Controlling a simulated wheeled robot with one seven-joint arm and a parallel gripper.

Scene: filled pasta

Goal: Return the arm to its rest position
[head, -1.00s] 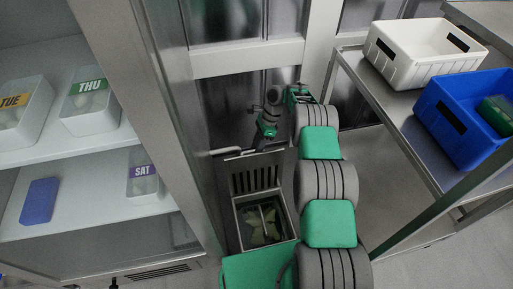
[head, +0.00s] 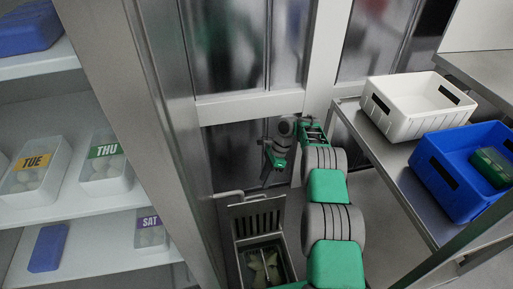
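My arm, with grey links and green covers, reaches up from the bottom right of centre in the head view. My gripper (head: 277,162) hangs near the glass wall, above and behind the grey bin (head: 259,235). It is small and dark here, so I cannot tell whether its fingers are apart. I see nothing clearly held in it. The bin stands open with its slotted lid raised, and pale filled pasta (head: 262,268) lies inside.
Left, a shelf (head: 100,206) holds tubs marked TUE (head: 36,174), THU (head: 107,168) and SAT (head: 151,232), and blue boxes. Right, a metal cart (head: 358,118) carries a white crate (head: 398,121) and a blue crate (head: 446,178) with a green-lidded tub (head: 491,166).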

